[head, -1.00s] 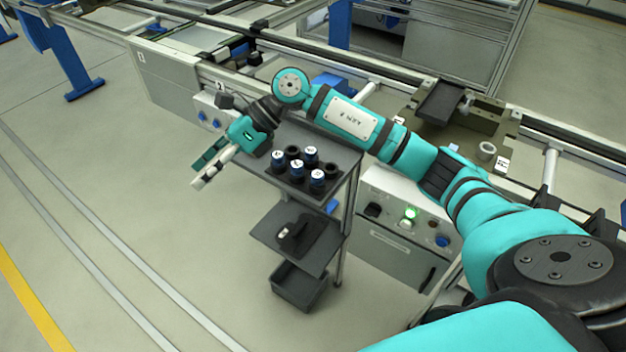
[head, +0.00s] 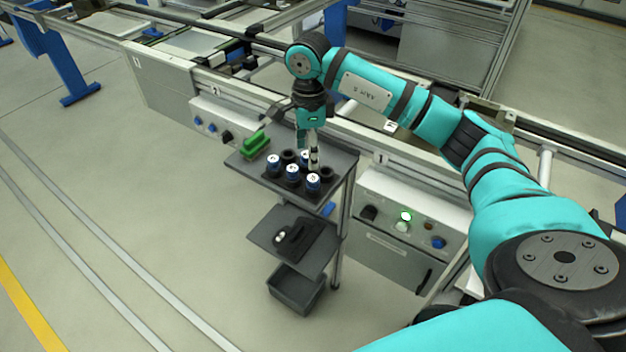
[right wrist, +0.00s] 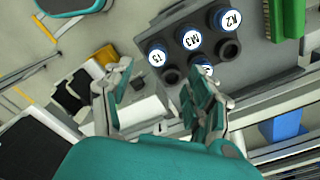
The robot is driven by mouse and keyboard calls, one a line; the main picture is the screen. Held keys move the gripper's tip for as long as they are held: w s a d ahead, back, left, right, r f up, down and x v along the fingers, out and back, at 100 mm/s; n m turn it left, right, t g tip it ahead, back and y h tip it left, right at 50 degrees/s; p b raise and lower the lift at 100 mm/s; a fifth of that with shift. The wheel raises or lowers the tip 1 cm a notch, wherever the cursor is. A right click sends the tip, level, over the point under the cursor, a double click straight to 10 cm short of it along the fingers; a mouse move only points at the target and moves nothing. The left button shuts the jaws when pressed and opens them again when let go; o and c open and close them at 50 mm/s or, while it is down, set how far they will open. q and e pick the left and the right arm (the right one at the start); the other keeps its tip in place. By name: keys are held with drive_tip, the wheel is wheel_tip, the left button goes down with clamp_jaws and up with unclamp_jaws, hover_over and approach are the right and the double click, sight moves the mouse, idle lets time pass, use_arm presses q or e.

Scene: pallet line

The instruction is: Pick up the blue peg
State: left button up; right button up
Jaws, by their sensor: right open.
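Several short blue pegs with white labelled tops stand upright in a dark holder on the cart's top shelf. In the head view they include a left one (head: 274,161), a middle one (head: 293,172), a front one (head: 313,183) and one (head: 305,156) beside my fingers. The right wrist view shows pegs marked M3 (right wrist: 192,39) and another (right wrist: 157,57); one is partly hidden behind a finger. My right gripper (head: 309,154) points down over the holder, open and empty. It also shows in the wrist view (right wrist: 157,86). My left gripper is out of view.
Two black sockets (head: 327,173) in the holder look empty. A green block (head: 255,146) lies on the shelf's left. The cart's lower shelf (head: 265,238) holds a dark item. A conveyor frame with control boxes (head: 410,215) runs behind.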

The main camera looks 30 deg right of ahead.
sight(313, 178)
wheel_tip(313, 178, down, 3)
drive_tip(key=shift+r, duration=0.1)
drive_tip(key=f+p, duration=0.1)
drive_tip(key=f, duration=0.2)
drive_tip(key=f+p, duration=0.1)
drive_tip(key=shift+s+d+f+p, duration=0.25)
drive_tip(key=shift+s+f+p, duration=0.05)
drive_tip(key=shift+f, duration=0.35)
clamp_jaws()
drive_tip(key=shift+r, duration=0.1)
